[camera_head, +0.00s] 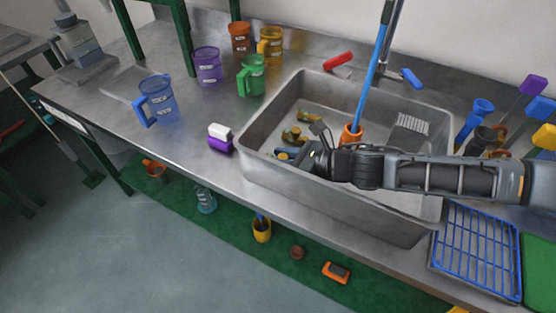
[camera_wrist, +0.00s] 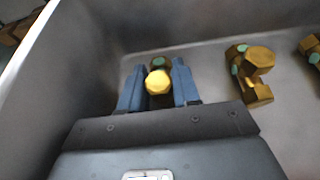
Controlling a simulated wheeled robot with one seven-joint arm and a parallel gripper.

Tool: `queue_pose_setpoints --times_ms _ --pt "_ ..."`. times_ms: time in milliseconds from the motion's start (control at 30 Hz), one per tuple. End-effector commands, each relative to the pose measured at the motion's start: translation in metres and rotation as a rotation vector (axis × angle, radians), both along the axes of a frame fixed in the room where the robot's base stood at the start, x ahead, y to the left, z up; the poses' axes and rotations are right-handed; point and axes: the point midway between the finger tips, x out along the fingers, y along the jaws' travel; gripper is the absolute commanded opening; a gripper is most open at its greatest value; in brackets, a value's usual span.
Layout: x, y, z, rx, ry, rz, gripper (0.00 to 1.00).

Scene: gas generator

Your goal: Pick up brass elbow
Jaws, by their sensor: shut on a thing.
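My gripper (camera_head: 291,156) is low inside the grey sink basin (camera_head: 262,116), near its front left corner. In the wrist view my gripper's two blue fingers (camera_wrist: 158,85) are shut on a brass elbow (camera_wrist: 158,81). Its round yellow end faces the camera and its lower part is hidden between the fingers. Its end also shows at the gripper in the head view (camera_head: 283,156). A second brass fitting (camera_wrist: 252,72) lies apart on the basin floor to the right. A third brass piece (camera_wrist: 312,46) is cut off at the right edge.
The basin walls rise close around my gripper. A blue-handled tool in an orange holder (camera_head: 351,134) stands behind my arm. A purple and white block (camera_head: 220,138) sits left of the basin. Coloured jugs (camera_head: 251,76) stand behind. A blue rack (camera_head: 478,252) lies right.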

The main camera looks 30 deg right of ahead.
Motion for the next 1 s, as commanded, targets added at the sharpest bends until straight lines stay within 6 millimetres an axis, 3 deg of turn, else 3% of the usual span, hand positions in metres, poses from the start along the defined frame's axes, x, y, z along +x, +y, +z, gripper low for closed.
queue_pose_setpoints --times_ms 133,467,1000 --pt "0.0 0.0 0.0 0.0 0.0 0.0 0.0" --pt "0.0 0.0 0.007 0.001 -0.002 0.002 0.0" --pt "0.0 -0.002 0.095 -0.002 -0.008 0.001 0.0"
